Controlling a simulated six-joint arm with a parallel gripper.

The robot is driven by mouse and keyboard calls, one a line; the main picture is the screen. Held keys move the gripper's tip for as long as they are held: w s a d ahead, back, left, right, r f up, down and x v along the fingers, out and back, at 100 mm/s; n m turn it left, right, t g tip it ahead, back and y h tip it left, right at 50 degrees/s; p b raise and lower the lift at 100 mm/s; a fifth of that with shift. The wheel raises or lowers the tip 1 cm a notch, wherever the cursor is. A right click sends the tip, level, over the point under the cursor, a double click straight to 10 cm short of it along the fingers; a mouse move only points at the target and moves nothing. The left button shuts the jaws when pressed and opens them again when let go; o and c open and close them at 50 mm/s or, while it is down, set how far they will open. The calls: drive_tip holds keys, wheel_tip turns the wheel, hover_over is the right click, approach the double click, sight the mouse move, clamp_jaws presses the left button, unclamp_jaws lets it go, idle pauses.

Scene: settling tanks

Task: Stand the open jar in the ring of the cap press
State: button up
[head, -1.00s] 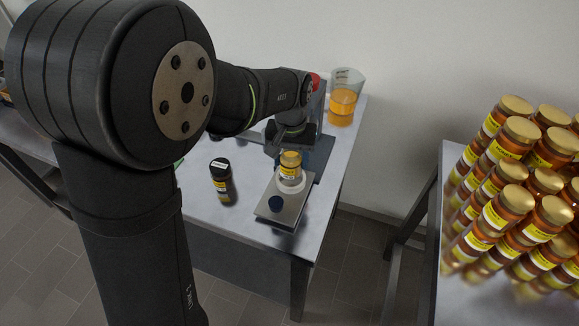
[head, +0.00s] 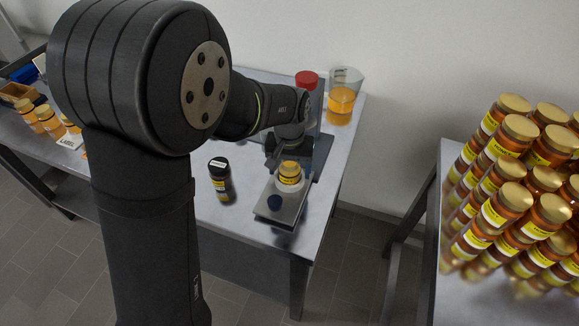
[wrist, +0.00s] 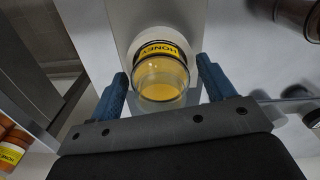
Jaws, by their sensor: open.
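The open honey jar (head: 289,169) has a yellow label and stands upright in the white ring (head: 290,185) of the cap press (head: 285,213). In the wrist view the jar (wrist: 160,72) shows its clear, lidless mouth with amber honey inside. My gripper (head: 277,152) is behind the jar in the head view. In the wrist view its blue fingers (wrist: 162,82) are open, one on each side of the jar, with a small gap at both sides. The jar's foot is hidden by the ring.
A dark-lidded jar (head: 220,181) stands left of the press. A beaker of amber liquid (head: 341,104) stands at the back right, near a red knob (head: 307,79). Stacked honey jars (head: 520,190) fill the right table.

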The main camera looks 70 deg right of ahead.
sight(290, 162)
wheel_tip(290, 162, up, 12)
drive_tip(key=shift+r, duration=0.2)
idle(0.4)
wheel_tip(290, 162, down, 12)
drive_tip(key=shift+f, duration=0.1)
wheel_tip(290, 162, up, 3)
drive_tip(key=shift+r, duration=0.55)
drive_tip(key=shift+f, duration=0.15)
